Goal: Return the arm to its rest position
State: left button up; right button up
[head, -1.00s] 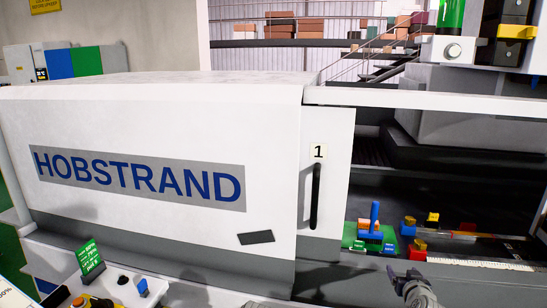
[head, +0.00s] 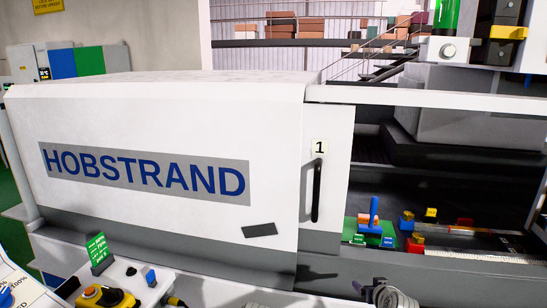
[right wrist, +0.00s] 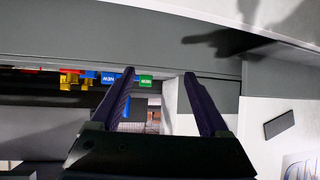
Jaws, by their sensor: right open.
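My right gripper (head: 376,285) is at the bottom edge of the head view, in front of the machine's grey lower front, below the door opening. In the right wrist view its two dark fingers (right wrist: 166,100) stand apart with nothing between them. The white machine (head: 150,125) marked HOBSTRAND fills the middle of the head view. My left gripper is not visible in the head view.
The door (head: 327,180) marked 1 has a black handle (head: 317,190). Right of it, the opening shows a green plate (head: 350,228) with a blue upright part (head: 374,212). A yellow control box (head: 97,296) and a green sign (head: 98,248) are at lower left.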

jog(key=s+a+f+n+g+y, duration=0.1)
jog(key=s+a+f+g, duration=0.2)
jog(key=a, duration=0.4)
jog(key=s+a+f+n+g+y, duration=0.15)
jog(key=s+a+f, duration=0.25)
jog(key=a, duration=0.4)
jog(key=s+a+f+n+g+h, duration=0.1)
jog(key=s+a+g+h, duration=0.1)
jog(key=s, duration=0.4)
jog(key=s+a+f+n+g+h, duration=0.1)
jog(key=s+a+g, duration=0.4)
jog(key=s, duration=0.2)
jog(key=shift+s+f+h, duration=0.2)
jog(key=shift+f+h, duration=0.15)
